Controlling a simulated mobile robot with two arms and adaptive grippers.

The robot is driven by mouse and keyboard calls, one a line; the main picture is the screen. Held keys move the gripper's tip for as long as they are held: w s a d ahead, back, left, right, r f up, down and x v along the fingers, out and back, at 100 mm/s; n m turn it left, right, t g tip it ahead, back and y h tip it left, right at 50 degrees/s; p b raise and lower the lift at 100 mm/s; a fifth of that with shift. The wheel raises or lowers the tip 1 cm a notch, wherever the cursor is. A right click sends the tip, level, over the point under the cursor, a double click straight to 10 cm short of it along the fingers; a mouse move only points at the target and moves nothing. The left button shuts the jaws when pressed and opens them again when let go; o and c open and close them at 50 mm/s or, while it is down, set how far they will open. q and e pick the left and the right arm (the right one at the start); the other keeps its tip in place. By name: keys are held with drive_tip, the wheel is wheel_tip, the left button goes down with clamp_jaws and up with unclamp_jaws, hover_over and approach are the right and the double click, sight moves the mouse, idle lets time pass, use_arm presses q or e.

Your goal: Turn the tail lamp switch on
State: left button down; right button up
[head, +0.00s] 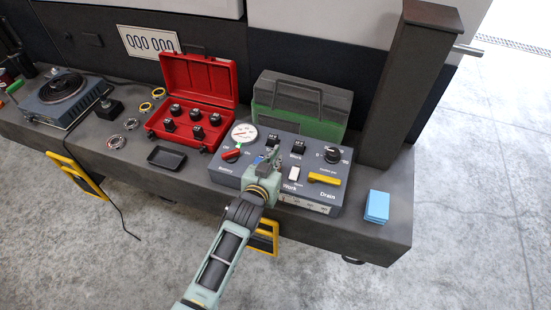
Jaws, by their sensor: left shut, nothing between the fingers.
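A grey switch box (334,199) stands on the dark bench near its right end. Its sloped top carries a dial gauge (244,132), a red switch (232,155), black switches (298,147), a white rocker switch (294,173), a yellow lever (324,179) and a round black knob (333,155). The small labels are mostly unreadable, so I cannot tell which one is the tail lamp switch. My left gripper (271,158) is shut and empty over the middle of the box. It hides part of the panel, and I cannot tell whether it touches a switch. My right gripper is not in view.
An open red case (199,80) with several black knobs stands left of the box. A green and grey case (301,99) stands behind it. A dark post (403,85) rises at the right. Blue blocks (377,206) lie near the right edge. A black tray (166,157) lies at the left.

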use_arm(q)
drive_tip(key=shift+w, duration=0.1)
drive_tip(key=shift+w+d+r, duration=0.1)
drive_tip(key=shift+w+d, duration=0.1)
drive_tip(key=shift+w, duration=0.45)
drive_tip(key=shift+r, duration=0.15)
drive_tip(key=shift+w+r, duration=0.1)
drive_tip(key=shift+r, duration=0.2)
drive_tip(key=r+p, duration=0.3)
drive_tip(key=shift+w+d+r+p, duration=0.1)
drive_tip(key=shift+w+r+p, duration=0.2)
drive_tip(key=shift+p, duration=0.1)
drive_tip(key=v, duration=0.9)
drive_tip(key=shift+s+r+b, duration=0.3)
drive_tip(key=shift+r+b, duration=0.05)
drive_tip(key=shift+r, duration=0.05)
